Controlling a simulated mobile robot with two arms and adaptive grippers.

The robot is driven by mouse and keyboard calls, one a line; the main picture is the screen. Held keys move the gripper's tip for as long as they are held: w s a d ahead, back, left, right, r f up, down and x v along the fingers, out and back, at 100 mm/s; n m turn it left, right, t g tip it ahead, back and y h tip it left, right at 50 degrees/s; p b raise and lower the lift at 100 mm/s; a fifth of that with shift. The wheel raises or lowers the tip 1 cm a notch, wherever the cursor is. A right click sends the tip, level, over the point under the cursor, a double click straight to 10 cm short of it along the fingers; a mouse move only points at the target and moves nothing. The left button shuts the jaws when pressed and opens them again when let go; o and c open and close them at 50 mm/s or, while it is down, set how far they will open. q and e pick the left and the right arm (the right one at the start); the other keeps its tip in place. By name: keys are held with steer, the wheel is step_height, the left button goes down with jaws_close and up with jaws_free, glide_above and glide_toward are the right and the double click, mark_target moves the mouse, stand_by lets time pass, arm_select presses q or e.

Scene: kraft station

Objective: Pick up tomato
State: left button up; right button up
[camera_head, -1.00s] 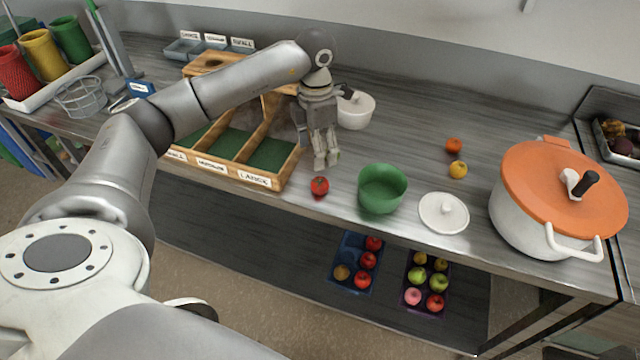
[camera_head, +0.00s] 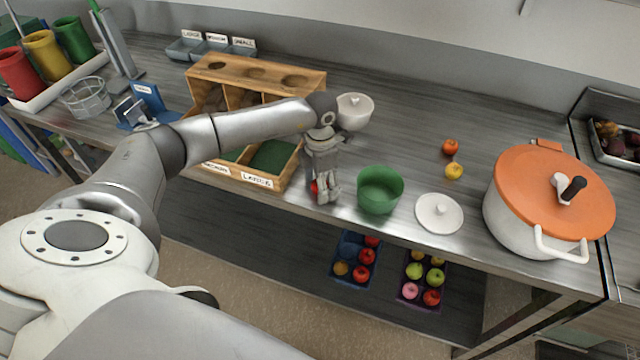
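A red tomato (camera_head: 314,188) lies on the front edge area of the metal table, left of the green bowl (camera_head: 380,190). My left gripper (camera_head: 325,192) points down right at the tomato and hides most of it; only a red part shows at the gripper's left side. I cannot tell whether the fingers are closed on it. My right gripper is not in view.
A wooden sorting box (camera_head: 283,180) stands to the left, close to my arm. An orange-red fruit (camera_head: 451,147) and a yellow one (camera_head: 454,170) lie behind.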

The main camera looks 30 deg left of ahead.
arm_select(q)
steer(key=shift+c, duration=0.5)
steer(key=c, duration=0.9)
steer(key=shift+c, duration=0.2)
steer(key=shift+r, duration=0.15)
